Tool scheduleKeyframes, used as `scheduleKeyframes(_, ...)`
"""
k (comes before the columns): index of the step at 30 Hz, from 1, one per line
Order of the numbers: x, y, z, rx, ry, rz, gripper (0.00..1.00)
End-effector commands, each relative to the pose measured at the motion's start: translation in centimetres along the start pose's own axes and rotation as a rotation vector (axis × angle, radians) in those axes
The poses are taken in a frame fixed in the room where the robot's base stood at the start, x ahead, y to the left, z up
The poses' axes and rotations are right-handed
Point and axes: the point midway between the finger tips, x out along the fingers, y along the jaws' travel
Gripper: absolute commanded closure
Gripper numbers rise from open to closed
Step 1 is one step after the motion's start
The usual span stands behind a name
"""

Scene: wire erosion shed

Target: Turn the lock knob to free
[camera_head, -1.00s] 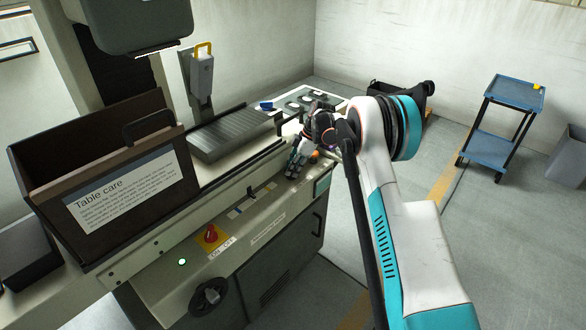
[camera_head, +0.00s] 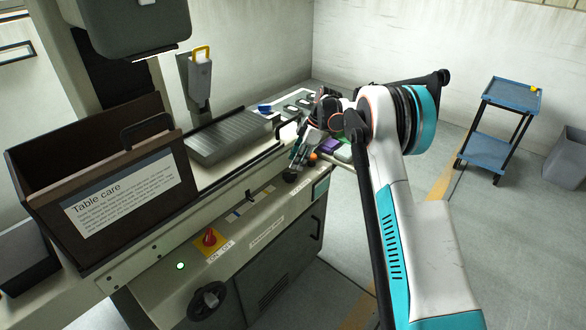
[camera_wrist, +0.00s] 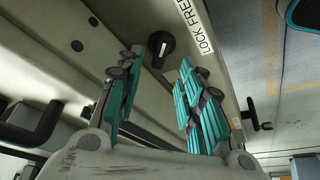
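The lock knob (camera_wrist: 160,46) is a round black knob with a pale pointer mark on the cream machine panel. The printed LOCK FREE label (camera_wrist: 197,28) is to its right in the wrist view. My gripper (camera_wrist: 156,70) is open, with teal-padded fingers on either side below the knob in that view. The knob appears ahead of the gap between the fingertips; I see no contact. In the head view my gripper (camera_head: 299,156) is just above the dark knob (camera_head: 290,176) at the machine's front right.
A red switch (camera_head: 209,238) on a yellow plate and a handwheel (camera_head: 207,300) are further left on the machine front. A dark box with a Table care sign (camera_head: 128,192) stands at left. A blue trolley (camera_head: 513,95) stands well away at right.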

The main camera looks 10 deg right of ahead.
Motion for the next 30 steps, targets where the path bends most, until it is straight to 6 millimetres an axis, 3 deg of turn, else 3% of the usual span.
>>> scheduleKeyframes(3, -2.4, 0.0, 0.0, 0.001, 0.000, 0.000, 0.65)
scheduleKeyframes(9, -5.1, 0.0, 0.0, 0.001, 0.000, 0.000, 0.65)
scheduleKeyframes(25, -6.3, -0.1, -0.2, 0.007, -0.002, 0.003, 0.65)
scheduleKeyframes(30, -9.0, -1.7, -1.6, 0.077, -0.022, 0.032, 0.65)
